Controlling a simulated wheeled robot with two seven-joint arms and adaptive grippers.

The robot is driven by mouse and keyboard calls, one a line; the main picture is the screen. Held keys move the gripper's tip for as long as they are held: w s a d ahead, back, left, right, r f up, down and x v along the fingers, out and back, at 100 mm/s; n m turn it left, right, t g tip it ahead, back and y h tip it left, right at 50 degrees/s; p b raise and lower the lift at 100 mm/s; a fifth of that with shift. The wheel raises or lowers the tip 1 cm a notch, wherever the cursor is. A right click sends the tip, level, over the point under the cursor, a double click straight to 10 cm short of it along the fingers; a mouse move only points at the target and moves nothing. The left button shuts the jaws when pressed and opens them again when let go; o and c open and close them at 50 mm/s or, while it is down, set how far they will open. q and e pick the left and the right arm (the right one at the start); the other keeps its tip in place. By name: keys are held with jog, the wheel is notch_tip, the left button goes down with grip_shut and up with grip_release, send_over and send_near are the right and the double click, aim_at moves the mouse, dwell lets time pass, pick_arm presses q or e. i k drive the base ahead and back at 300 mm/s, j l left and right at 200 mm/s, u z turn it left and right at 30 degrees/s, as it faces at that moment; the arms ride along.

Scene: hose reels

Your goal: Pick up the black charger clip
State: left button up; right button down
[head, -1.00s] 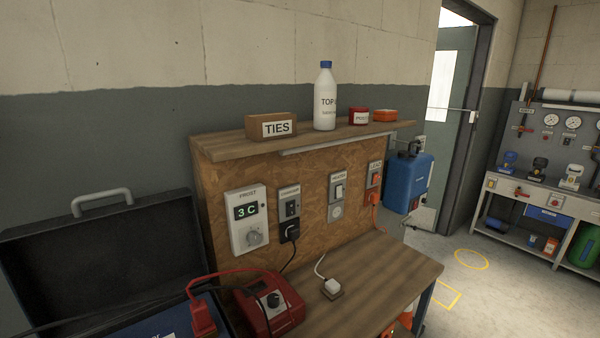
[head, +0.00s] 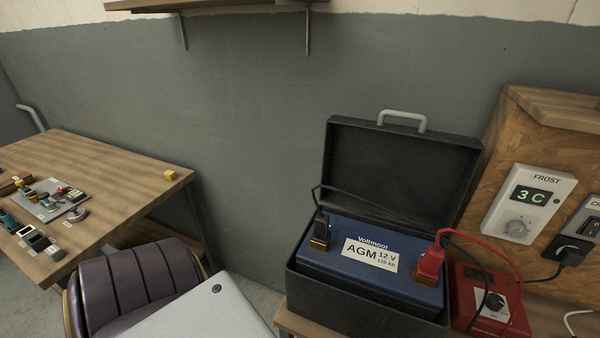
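The black charger clip (head: 320,231) sits at the left rear of the blue AGM battery (head: 330,262), at its terminal, with a black cable running from it. The battery stands in an open black case (head: 300,282) whose lid is raised at the back. A red clip (head: 430,264) is at the battery's right side. The red charger (head: 487,300) stands on the bench just right of the case. Neither of my grippers shows in the head view.
A wooden table (head: 110,165) with several small items stands at the left. A dark padded chair (head: 135,285) is between it and the case. A frost thermostat panel (head: 528,204) and a plugged socket are on the board at right. A shelf hangs above.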

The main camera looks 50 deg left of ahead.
aim_at(320, 238)
jog(key=u, duration=1.3)
